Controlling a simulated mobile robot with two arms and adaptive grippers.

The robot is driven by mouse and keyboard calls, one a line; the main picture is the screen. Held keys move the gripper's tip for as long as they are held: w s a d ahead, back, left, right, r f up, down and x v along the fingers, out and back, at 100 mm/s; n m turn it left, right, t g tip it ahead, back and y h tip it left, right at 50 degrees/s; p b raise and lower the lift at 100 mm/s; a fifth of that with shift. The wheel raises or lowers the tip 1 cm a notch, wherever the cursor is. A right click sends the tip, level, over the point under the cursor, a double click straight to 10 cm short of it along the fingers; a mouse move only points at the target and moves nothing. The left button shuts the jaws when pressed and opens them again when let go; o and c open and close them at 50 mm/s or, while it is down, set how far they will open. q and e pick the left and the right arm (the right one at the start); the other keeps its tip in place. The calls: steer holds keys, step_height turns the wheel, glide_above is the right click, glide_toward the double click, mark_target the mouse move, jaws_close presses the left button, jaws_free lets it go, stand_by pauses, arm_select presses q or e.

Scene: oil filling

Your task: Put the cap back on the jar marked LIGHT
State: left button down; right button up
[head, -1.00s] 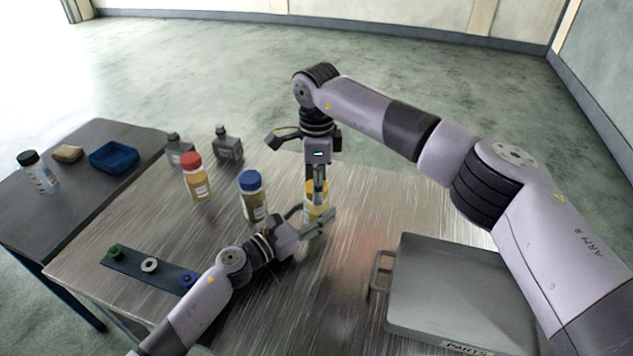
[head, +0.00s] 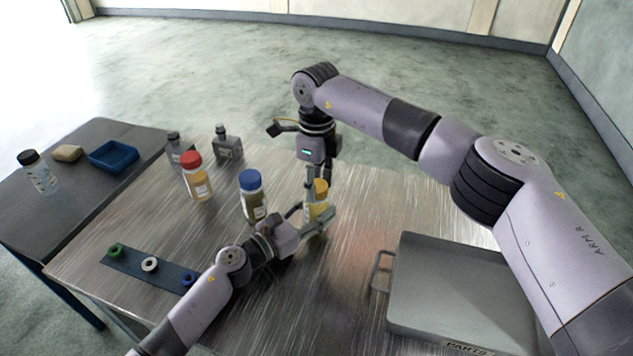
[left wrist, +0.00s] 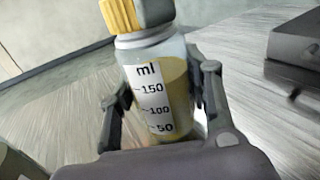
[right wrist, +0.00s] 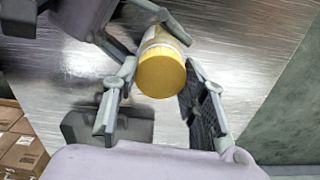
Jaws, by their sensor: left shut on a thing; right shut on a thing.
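A jar of yellow liquid (head: 315,213) stands upright on the metal table; its ml scale shows in the left wrist view (left wrist: 160,95), and no LIGHT marking can be read. A ribbed yellow cap (head: 320,187) is at the top of the jar, touching or very near its neck; whether it is fully seated I cannot tell. My left gripper (head: 308,225) is shut around the jar body from the side. My right gripper (head: 318,182) points down from above, shut on the cap, which lies between its fingers in the right wrist view (right wrist: 162,73).
A blue-capped jar (head: 253,198) stands close left, a red-capped jar (head: 196,177) farther left. Two grey bottles (head: 228,143) stand behind. A strip with coloured rings (head: 150,266) lies front left. A grey PARTS tray (head: 455,290) is at the right.

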steer(key=m, duration=0.5)
steer(key=shift+w+m, duration=0.1)
steer(key=shift+m, duration=0.2)
steer(key=o, duration=1.3)
steer(key=shift+r, duration=2.25)
steer(key=shift+c, duration=0.4)
steer(key=n, duration=0.1)
steer(key=r+n, duration=0.1)
steer(key=shift+r+n, duration=0.25)
steer(key=shift+n, duration=0.05)
step_height(320, 180, up, 2)
steer(key=n, duration=0.4)
